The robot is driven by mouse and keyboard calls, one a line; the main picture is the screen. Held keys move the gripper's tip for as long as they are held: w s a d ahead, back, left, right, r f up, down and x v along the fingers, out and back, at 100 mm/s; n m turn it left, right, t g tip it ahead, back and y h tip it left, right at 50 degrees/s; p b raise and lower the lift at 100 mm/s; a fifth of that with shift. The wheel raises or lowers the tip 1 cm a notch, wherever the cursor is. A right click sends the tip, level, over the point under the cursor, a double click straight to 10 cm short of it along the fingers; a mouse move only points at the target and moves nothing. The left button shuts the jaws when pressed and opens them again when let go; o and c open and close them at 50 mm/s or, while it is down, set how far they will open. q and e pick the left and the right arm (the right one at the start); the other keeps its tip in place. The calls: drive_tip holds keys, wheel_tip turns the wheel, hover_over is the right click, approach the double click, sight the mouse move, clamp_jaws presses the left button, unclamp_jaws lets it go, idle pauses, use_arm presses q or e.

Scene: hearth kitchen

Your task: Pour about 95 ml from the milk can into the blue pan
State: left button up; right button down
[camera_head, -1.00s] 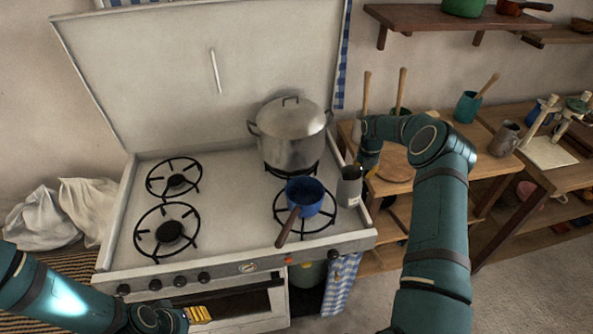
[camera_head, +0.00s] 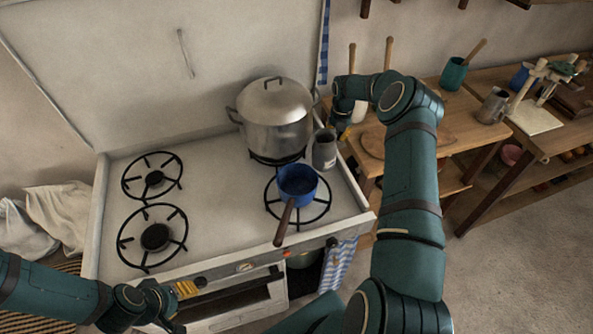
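The grey milk can (camera_head: 324,150) is just right of the large pot and up and to the right of the blue pan. It looks upright. My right gripper (camera_head: 341,128) is at the can's upper right side and seems shut on it; the finger contact is mostly hidden. I cannot tell its exact height over the stove. The blue pan (camera_head: 297,187) sits on the front right burner, its brown handle pointing to the front. Its contents are too dark to tell. My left gripper (camera_head: 190,290), with yellow fingers, is low in front of the stove; its opening is unclear.
A lidded steel pot (camera_head: 275,118) stands on the back right burner, close to the can. The two left burners (camera_head: 155,237) are empty. A wooden side table (camera_head: 440,125) with a teal cup (camera_head: 454,74) and grey jug (camera_head: 493,106) stands to the right.

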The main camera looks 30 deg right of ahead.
sight(333, 130)
drive_tip(key=shift+a+r+h+p, duration=0.2)
drive_tip(key=shift+r+h+p, duration=0.1)
drive_tip(key=shift+r+p, duration=0.55)
drive_tip(key=shift+s+a+r+h, duration=0.1)
drive_tip(key=shift+a+r+h, duration=0.2)
drive_tip(key=shift+h, duration=0.2)
drive_tip(key=a+r+h, duration=0.1)
drive_tip(key=a+r+t+h, duration=0.1)
drive_tip(key=h, duration=0.1)
drive_tip(key=shift+s+r, duration=0.15)
drive_tip(key=shift+s, duration=0.15)
drive_tip(key=a+r+h, duration=0.1)
drive_tip(key=r+t+h, duration=0.1)
drive_tip(key=s+a+r+p, duration=0.1)
drive_tip(key=r, duration=0.1)
drive_tip(key=shift+s+a+t+h, duration=0.1)
drive_tip(key=shift+a+t+h, duration=0.2)
drive_tip(key=shift+h, duration=0.1)
drive_tip(key=a+r+h+b, duration=0.1)
drive_tip(key=b, duration=0.2)
drive_tip(key=a+r+t+h+b, duration=0.1)
drive_tip(key=r+h+b, duration=0.1)
drive_tip(key=b, duration=0.2)
drive_tip(key=s+a+r+h+b, duration=0.1)
drive_tip(key=h+b, duration=0.1)
drive_tip(key=b, duration=0.1)
drive_tip(key=shift+r+t, duration=0.3)
drive_tip(key=shift+t, duration=0.1)
